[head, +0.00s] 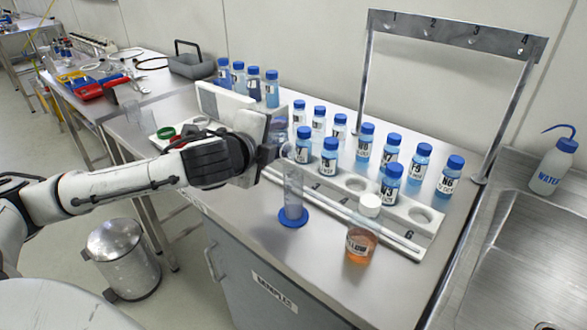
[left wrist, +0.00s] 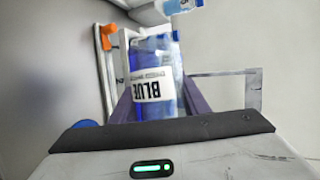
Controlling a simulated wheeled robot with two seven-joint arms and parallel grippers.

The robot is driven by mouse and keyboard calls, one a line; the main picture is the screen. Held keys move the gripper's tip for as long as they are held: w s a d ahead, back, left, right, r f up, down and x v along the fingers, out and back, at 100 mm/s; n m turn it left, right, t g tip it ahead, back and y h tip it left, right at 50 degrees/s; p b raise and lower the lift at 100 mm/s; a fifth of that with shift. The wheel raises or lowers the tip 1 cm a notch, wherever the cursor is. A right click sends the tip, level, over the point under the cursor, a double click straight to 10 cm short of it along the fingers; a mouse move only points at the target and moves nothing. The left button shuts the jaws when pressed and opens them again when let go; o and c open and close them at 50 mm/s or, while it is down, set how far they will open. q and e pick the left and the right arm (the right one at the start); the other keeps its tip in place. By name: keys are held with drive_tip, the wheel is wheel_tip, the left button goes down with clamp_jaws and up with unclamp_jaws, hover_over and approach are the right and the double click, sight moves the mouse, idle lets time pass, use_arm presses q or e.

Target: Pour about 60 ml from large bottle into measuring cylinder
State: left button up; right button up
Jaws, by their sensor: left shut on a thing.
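My left gripper (head: 274,136) is shut on the large bottle (left wrist: 158,100), held above the bench. In the left wrist view the bottle has a white label reading BLUE and blue contents, between the two purple-grey fingers. In the head view the hand mostly hides the bottle, so its exact tilt is hard to tell. The clear measuring cylinder (head: 293,190) stands upright on its blue base near the bench's front edge, just below and slightly right of the gripper. I cannot tell how much liquid is in the cylinder. My right gripper is in neither view.
An orange-filled bottle (head: 361,243) with a white cap stands right of the cylinder. Several blue-capped sample bottles stand behind it, some in a white rack (head: 407,238). A metal frame (head: 455,35) rises behind. A WATER wash bottle (head: 551,168) and a sink (head: 535,250) are at right.

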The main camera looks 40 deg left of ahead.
use_arm(q)
drive_tip(key=shift+r+m, duration=0.3)
drive_tip(key=shift+r, duration=0.05)
idle(0.3)
drive_tip(key=shift+a+p, duration=0.3)
drive_tip(key=shift+a, duration=0.25)
idle(0.3)
drive_tip(key=shift+r+y, duration=0.25)
drive_tip(key=shift+y, duration=0.15)
idle(0.6)
drive_tip(key=shift+w+a+r+m+p, duration=0.1)
drive_tip(key=shift+a+m+p, duration=0.2)
idle(0.4)
drive_tip(key=shift+r+m+t+y, duration=0.3)
drive_tip(key=shift+r+t, duration=0.05)
drive_tip(key=shift+t, duration=0.05)
idle(1.6)
drive_tip(key=shift+d+f+n+g+h+b, duration=0.15)
drive_tip(key=shift+f+n+g+h+b, duration=0.2)
drive_tip(key=shift+f+n+h+b, duration=0.45)
drive_tip(key=shift+d+f+n+g+h+b, duration=0.1)
drive_tip(key=shift+f+n+g+h+b, duration=0.2)
drive_tip(key=shift+n+h, duration=0.5)
